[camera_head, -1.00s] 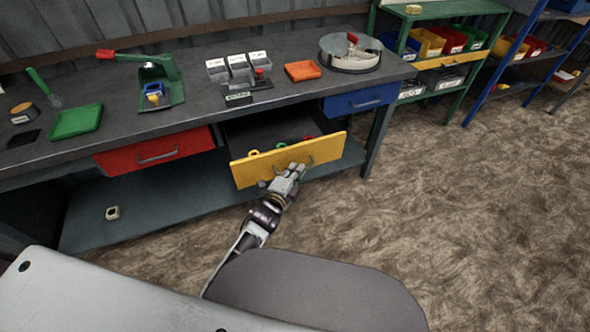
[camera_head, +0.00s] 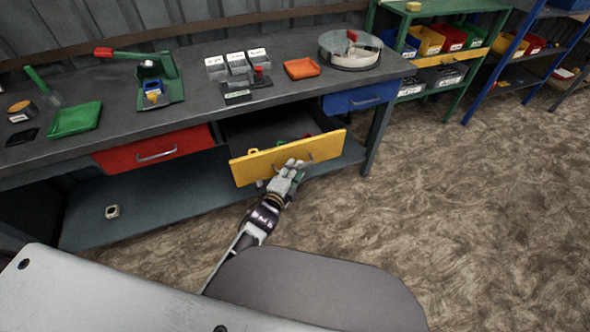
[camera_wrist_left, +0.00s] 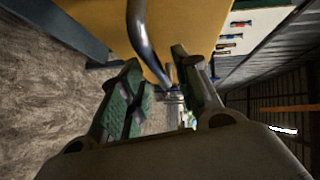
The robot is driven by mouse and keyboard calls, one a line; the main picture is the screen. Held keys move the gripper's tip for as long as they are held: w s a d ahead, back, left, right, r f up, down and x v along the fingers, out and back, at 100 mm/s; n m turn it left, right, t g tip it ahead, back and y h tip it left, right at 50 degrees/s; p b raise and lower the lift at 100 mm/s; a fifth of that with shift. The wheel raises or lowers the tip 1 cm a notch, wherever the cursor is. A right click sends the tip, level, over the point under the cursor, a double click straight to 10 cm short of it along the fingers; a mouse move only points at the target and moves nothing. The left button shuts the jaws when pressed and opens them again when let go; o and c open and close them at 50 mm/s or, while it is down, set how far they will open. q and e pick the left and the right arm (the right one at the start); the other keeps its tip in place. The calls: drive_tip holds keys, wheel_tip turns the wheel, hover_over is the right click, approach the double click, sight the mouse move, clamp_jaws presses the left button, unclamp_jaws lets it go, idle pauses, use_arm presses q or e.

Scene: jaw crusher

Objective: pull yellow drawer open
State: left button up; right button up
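The yellow drawer (camera_head: 250,167) sticks out from under the workbench, and its dark inside shows behind the front panel in the head view. Small green and yellow things lie partly hidden in it. My left gripper (camera_head: 293,172) is at the front of the yellow panel, by its metal handle (camera_head: 314,161). In the left wrist view, my left gripper (camera_wrist_left: 155,58) has its green-padded fingers spread apart. The curved handle (camera_wrist_left: 143,35) shows in the gap between them, with the yellow panel (camera_wrist_left: 100,20) behind. My right gripper is not in view.
A closed red drawer (camera_head: 153,147) is to the left and a blue drawer (camera_head: 360,98) to the right. The workbench (camera_head: 205,122) carries trays and tools. A bench leg (camera_head: 376,140) stands right of the yellow drawer. The floor (camera_head: 450,220) at right is clear.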

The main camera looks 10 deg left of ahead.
use_arm(q)
drive_tip(key=v, duration=1.1)
idle(0.4)
idle(0.7)
